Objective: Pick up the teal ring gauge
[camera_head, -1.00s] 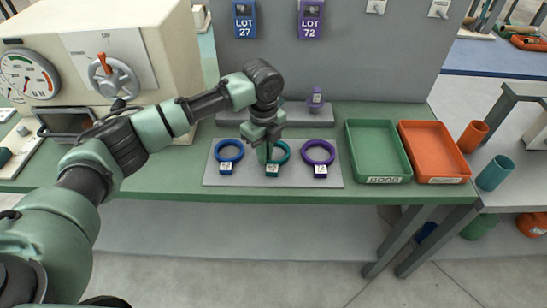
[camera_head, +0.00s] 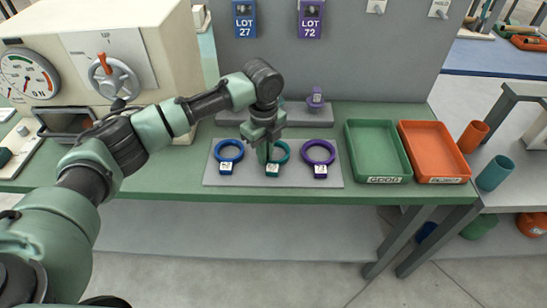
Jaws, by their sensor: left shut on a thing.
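The teal ring gauge (camera_head: 284,152) lies on the grey mat (camera_head: 215,179), between a blue ring gauge (camera_head: 229,150) and a purple ring gauge (camera_head: 319,152). Each ring has a small tag at its front. My left gripper (camera_head: 266,156) points down at the left side of the teal ring and is shut on it. The gripper hides part of that ring. The ring appears to be at mat level; I cannot tell whether it touches the mat. My right gripper is out of view.
A green tray (camera_head: 350,128) and an orange tray (camera_head: 404,132) stand right of the mat. A machine with a dial (camera_head: 28,72) stands at the left. A grey panel (camera_head: 390,70) rises behind.

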